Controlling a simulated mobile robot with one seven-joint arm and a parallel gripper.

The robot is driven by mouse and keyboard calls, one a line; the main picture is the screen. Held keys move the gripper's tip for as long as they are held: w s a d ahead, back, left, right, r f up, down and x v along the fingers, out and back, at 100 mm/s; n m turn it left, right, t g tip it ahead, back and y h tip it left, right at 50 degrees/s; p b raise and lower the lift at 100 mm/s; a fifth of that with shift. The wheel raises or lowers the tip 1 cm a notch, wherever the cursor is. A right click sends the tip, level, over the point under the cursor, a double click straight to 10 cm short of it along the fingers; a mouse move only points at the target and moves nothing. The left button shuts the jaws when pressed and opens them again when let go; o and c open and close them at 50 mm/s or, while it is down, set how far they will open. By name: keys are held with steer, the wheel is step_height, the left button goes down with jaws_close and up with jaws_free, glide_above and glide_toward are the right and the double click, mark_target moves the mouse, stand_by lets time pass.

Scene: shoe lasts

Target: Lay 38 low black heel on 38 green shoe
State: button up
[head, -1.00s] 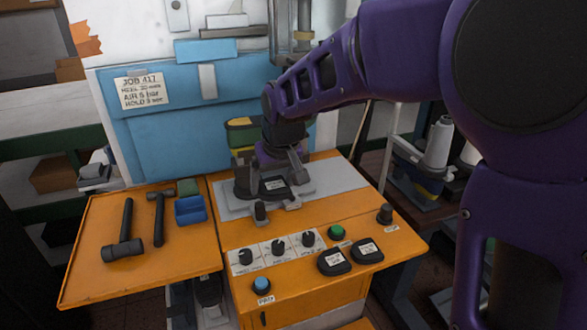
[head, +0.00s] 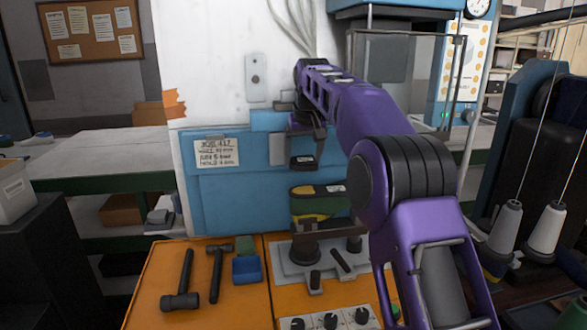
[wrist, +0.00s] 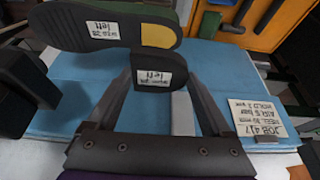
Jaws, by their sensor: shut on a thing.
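My gripper (head: 306,146) is shut on a black heel (head: 303,162) with a white label, held in the air in front of the blue panel. The heel also shows between the two fingers in the wrist view (wrist: 152,84); its label reads "left", its size line is too small to read.
A dark pad (head: 304,252) and clamps sit on a grey plate (head: 290,270) below the shoe. The blue panel (head: 225,185) stands close behind.

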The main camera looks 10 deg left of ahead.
mark_target(301, 190)
steer(key=shift+w+a+r, duration=0.1)
steer(key=shift+w+r, duration=0.1)
steer(key=shift+w, duration=0.05)
steer(key=shift+f, duration=1.4)
steer(key=shift+f+b, duration=1.35)
steer(key=shift+f, duration=0.95)
steer(key=shift+f, duration=0.25)
steer(key=o, duration=1.1)
steer(key=shift+o, duration=0.2)
steer(key=p+v, duration=0.2)
steer(key=v, duration=1.5)
steer(key=shift+s+r, duration=0.15)
steer(key=shift+s, duration=0.05)
